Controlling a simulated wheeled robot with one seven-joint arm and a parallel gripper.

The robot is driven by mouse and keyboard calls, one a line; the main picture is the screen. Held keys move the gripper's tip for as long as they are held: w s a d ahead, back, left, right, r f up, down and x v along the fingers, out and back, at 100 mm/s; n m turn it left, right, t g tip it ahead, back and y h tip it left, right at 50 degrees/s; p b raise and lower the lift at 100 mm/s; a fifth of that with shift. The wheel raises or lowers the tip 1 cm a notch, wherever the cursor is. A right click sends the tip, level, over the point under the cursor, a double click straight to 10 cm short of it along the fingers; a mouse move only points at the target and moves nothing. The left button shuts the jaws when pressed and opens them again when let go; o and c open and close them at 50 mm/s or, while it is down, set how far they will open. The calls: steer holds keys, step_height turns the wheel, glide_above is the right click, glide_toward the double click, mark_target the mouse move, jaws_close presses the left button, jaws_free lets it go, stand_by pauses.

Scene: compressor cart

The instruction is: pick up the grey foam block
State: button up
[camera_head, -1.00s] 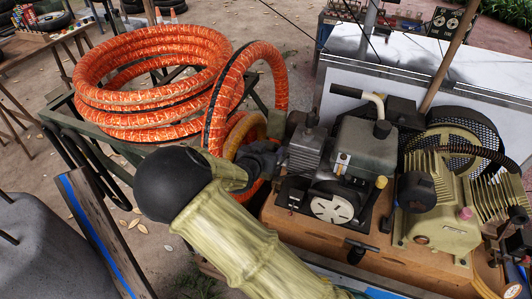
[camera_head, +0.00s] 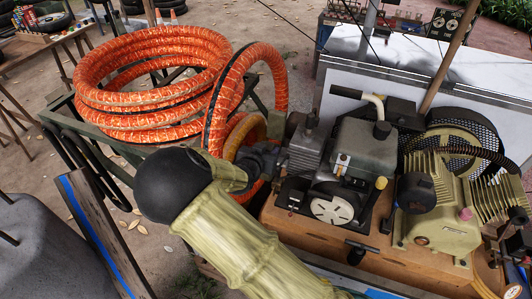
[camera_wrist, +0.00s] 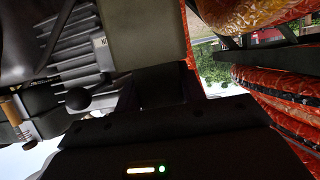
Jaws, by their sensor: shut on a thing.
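The grey foam block (camera_head: 276,124) looks olive-grey in the head view, standing between the orange hose loop and the finned grey compressor part. Its lower portion is hidden by my gripper. In the wrist view the block (camera_wrist: 145,35) is a plain grey-green face at the top middle. My gripper (camera_head: 268,153) is shut on the block, with the block beyond its dark fingers. The gripper also shows in the wrist view (camera_wrist: 160,85), where the dark fingers are hard to make out. I cannot tell whether the block touches anything below it.
The finned compressor part (camera_head: 303,155) stands close to the right of my gripper, on a brown wooden base (camera_head: 275,215). Orange hose coils (camera_head: 150,85) fill the left, with one loop (camera_head: 278,80) rising close behind the block. Bare ground shows at the lower left.

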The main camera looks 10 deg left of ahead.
step_height(320, 180, up, 10)
steer(key=shift+r+p, duration=0.1)
steer(key=shift+p, duration=0.45)
stand_by(0.4)
